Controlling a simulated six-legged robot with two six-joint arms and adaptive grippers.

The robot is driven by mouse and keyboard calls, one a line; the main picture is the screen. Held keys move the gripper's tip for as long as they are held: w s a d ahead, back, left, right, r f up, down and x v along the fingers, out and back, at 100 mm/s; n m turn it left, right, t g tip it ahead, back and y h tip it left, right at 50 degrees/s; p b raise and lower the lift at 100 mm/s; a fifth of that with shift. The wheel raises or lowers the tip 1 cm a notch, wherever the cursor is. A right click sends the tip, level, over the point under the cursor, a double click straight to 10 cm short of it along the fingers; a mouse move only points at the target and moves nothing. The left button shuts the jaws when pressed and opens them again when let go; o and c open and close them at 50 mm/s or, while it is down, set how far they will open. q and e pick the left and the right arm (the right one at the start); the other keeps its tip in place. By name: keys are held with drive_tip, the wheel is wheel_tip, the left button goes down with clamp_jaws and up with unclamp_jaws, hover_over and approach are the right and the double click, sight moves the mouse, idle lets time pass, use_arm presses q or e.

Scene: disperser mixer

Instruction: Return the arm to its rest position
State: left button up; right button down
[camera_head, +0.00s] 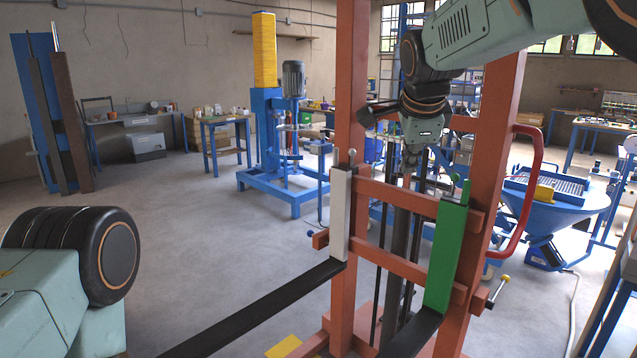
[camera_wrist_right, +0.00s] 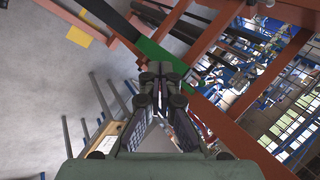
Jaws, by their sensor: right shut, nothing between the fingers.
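My right arm (camera_head: 480,30) comes in from the upper right in the head view. Its gripper (camera_head: 412,158) points down in front of the upper part of the red-orange lifting frame (camera_head: 505,100). In the right wrist view the fingers of this gripper (camera_wrist_right: 163,72) are together, with nothing between them. The green upright (camera_wrist_right: 160,50) of the frame lies just beyond the fingertips there; I cannot tell whether they touch. My left arm (camera_head: 70,265) shows only as a rounded joint and link at the lower left of the head view. Its gripper is out of view.
The lifting frame has a white upright (camera_head: 340,215), a green upright and black forks (camera_head: 265,305) reaching forward. A blue mixer (camera_head: 265,120) with a yellow column stands behind. A blue hopper (camera_head: 550,205) stands at the right. The floor (camera_head: 200,240) at the left is clear.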

drive_tip(key=s+d+f+n+b, duration=0.25)
drive_tip(key=f+n, duration=0.25)
drive_tip(key=f, duration=0.8)
drive_tip(key=s+d+f+n+y+b, duration=0.1)
drive_tip(key=s+f+n+b, duration=0.3)
drive_tip(key=f, duration=0.8)
drive_tip(key=s+d+f+n+b, duration=0.1)
drive_tip(key=s+f+n, duration=0.35)
drive_tip(key=f, duration=0.85)
drive_tip(key=s+d+f+n+g+b, duration=0.2)
drive_tip(key=s+f+b, duration=1.2)
drive_tip(key=s+f, duration=1.8)
drive_tip(key=s+n+g, duration=0.2)
drive_tip(key=s+g, duration=0.2)
drive_tip(key=s, duration=0.1)
drive_tip(key=shift+s+d+g, duration=0.15)
drive_tip(key=shift+s+g, duration=0.1)
drive_tip(key=shift+g, duration=0.15)
drive_tip(key=shift+s, duration=0.1)
drive_tip(key=shift+w, duration=0.2)
